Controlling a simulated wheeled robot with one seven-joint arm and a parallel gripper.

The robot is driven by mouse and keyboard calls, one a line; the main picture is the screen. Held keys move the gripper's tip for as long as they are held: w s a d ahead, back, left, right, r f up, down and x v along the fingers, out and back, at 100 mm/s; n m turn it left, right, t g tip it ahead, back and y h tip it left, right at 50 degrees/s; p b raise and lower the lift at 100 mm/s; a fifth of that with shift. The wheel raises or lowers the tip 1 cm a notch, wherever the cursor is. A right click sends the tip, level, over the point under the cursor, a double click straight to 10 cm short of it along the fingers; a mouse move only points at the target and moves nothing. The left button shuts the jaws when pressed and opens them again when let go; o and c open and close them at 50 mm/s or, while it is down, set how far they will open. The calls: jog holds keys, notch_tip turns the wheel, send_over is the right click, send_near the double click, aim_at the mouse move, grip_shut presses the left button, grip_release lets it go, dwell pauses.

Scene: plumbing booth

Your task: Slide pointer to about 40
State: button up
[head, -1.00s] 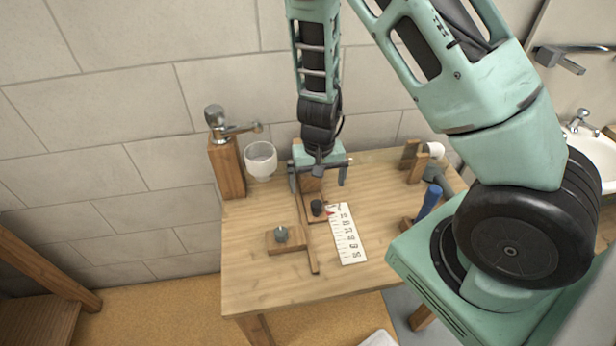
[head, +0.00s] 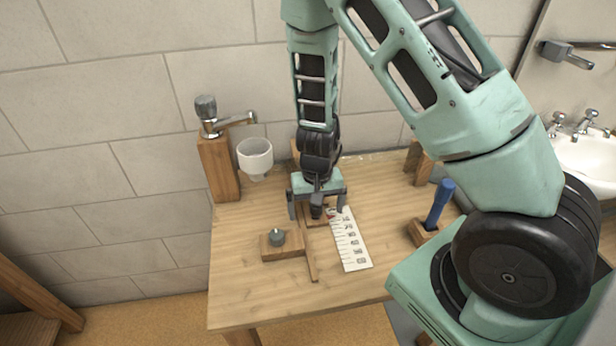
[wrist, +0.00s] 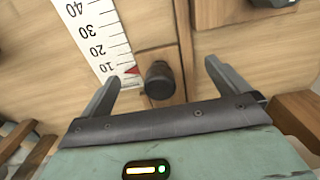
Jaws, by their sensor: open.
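A white scale card with printed numbers (head: 352,245) lies on the table; in the wrist view the scale (wrist: 95,38) shows 10, 20, 30 and 40. A red pointer (wrist: 132,71) sits a little below the 10 mark. It is beside a dark round knob (wrist: 159,80) on a wooden slider block. The slider sits on a wooden rail (head: 311,262). My gripper (wrist: 170,85) is open, its fingers on either side of the knob in the wrist view and apart from it. In the head view my gripper (head: 317,207) is over the scale's far end and mostly hides the knob.
A wooden block with a grey knob (head: 277,238) stands left of the rail. A tap on a wooden post (head: 217,165) with a white cup (head: 255,156) is at back left. A blue-handled tool (head: 439,205) stands at right. The table's front is clear.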

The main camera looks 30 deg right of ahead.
jog(key=c, duration=1.9)
jog(key=shift+c, duration=0.2)
jog(key=shift+s, duration=0.15)
jog(key=shift+s+a+b, duration=0.55)
jog(key=shift+s+b, duration=0.2)
jog(key=shift+s, duration=0.55)
jog(key=shift+s+a+b, duration=0.6)
jog(key=shift+s+b, duration=0.2)
jog(key=shift+s, duration=0.55)
jog(key=shift+s+a+b, duration=0.55)
jog(key=shift+s+b, duration=0.2)
jog(key=shift+s, duration=0.55)
jog(key=o, duration=1.9)
jog(key=shift+o, duration=0.2)
